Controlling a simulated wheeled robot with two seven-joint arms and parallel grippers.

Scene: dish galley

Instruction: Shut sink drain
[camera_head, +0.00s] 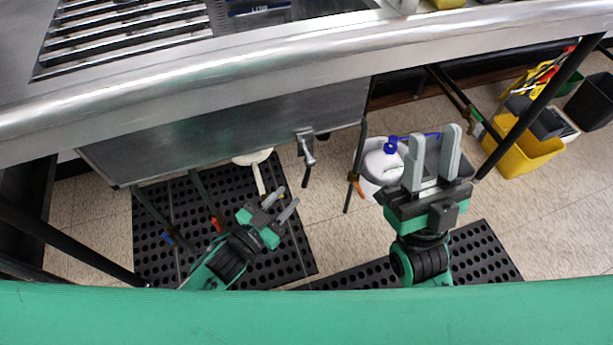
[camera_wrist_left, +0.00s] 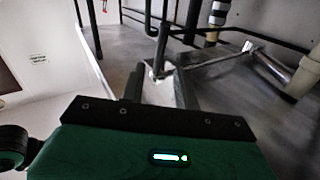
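The sink basin (camera_head: 235,135) hangs under the steel counter. A small metal drain lever (camera_head: 307,150) sticks out at its lower front edge, with its handle pointing down. My left gripper (camera_head: 282,203) is below and left of the lever, apart from it, with its fingers spread and nothing seen between them. In the left wrist view the fingers (camera_wrist_left: 160,88) frame metal and pipework beyond; I cannot tell the lever there for sure. My right gripper (camera_head: 432,158) is open and empty, pointing up, well right of the lever. The drain opening itself is not visible.
The steel counter edge (camera_head: 280,48) crosses above both grippers. Dark table legs (camera_head: 540,100) stand at the sides. A white jug with a blue cap (camera_head: 382,168) is behind my right gripper. A yellow bucket (camera_head: 525,150) stands at right. Black perforated mats (camera_head: 165,215) cover floor.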

